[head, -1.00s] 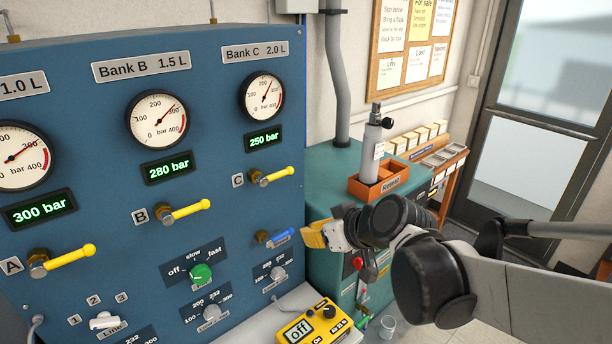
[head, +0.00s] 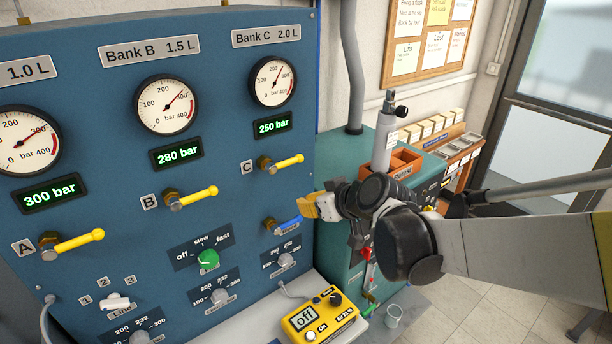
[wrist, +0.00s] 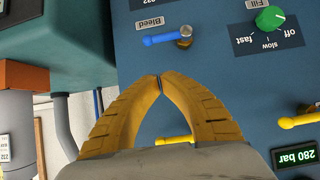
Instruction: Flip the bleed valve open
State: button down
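The bleed valve is a blue lever (head: 287,225) on a brass stem at the lower right of the blue panel. In the wrist view the blue lever (wrist: 165,39) lies roughly level beside its white "Bleed" label (wrist: 150,23), its brass stem at the right end. My gripper (head: 303,207) has yellow fingers and is close to the lever's free end in the head view. In the wrist view the fingertips (wrist: 158,78) meet with nothing between them and sit just below the lever in the picture. They look apart from it; the exact distance is unclear.
Yellow levers A (head: 75,243), B (head: 192,197) and C (head: 284,162) stick out of the panel. A green fill knob (head: 208,260) is left of the bleed lever. A yellow meter (head: 320,320) lies below. A teal cabinet (head: 345,158) stands to the right.

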aim_at(289, 224)
jog(key=w+a+f+b, duration=0.2)
jog(key=w+f, duration=0.1)
jog(key=f, duration=0.3)
jog(key=shift+w+a+f, duration=0.15)
jog(key=shift+w+a, duration=0.1)
jog(key=shift+w, duration=0.05)
jog(key=shift+w+f, duration=0.1)
jog(key=shift+d, duration=0.1)
jog(key=shift+y+b, duration=0.3)
jog(key=shift+f+m, duration=0.2)
jog(key=shift+m, duration=0.1)
